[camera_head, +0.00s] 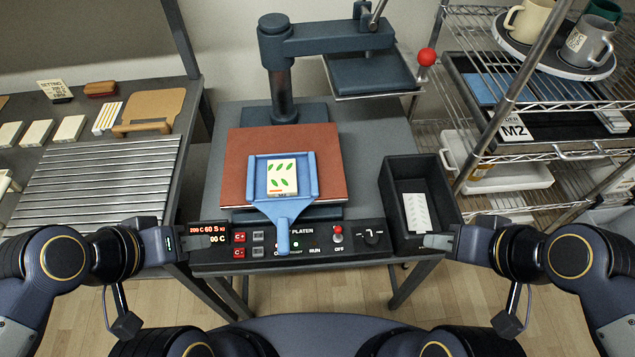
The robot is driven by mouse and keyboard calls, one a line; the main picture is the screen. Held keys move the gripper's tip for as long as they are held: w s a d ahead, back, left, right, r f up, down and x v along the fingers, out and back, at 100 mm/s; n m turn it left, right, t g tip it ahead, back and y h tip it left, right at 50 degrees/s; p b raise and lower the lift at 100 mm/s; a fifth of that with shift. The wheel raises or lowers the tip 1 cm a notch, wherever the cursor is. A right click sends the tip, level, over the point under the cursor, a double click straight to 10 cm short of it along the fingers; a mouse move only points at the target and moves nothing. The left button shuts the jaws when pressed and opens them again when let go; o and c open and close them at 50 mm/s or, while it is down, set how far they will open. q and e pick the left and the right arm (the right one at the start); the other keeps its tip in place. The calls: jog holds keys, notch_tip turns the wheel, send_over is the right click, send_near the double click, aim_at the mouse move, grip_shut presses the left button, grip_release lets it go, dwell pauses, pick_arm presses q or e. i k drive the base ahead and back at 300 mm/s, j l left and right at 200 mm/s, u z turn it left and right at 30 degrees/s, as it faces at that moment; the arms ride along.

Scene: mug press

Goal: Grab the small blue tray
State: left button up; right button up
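The small blue tray (313,176) lies on the red-brown pad of the press, with raised sides and a handle (282,236) that points toward me over the front panel. A white tile with green leaf marks (282,178) lies in it. My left gripper (184,243) is to the left of the handle, beside the panel's left end, apart from the tray. My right gripper (436,242) is to the right, at the front edge of the black bin, also apart from the tray. The finger gap of both grippers is too small to make out.
The press's upper plate (370,75) is swung aside to the right, with a red-knobbed lever (427,57). A black bin (396,215) holds a patterned white piece. A wire rack (540,150) with mugs stands right; a slatted bench (95,180) stands left.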

aim_at(283, 212)
jog(key=j, duration=1.45)
jog(key=k, duration=0.05)
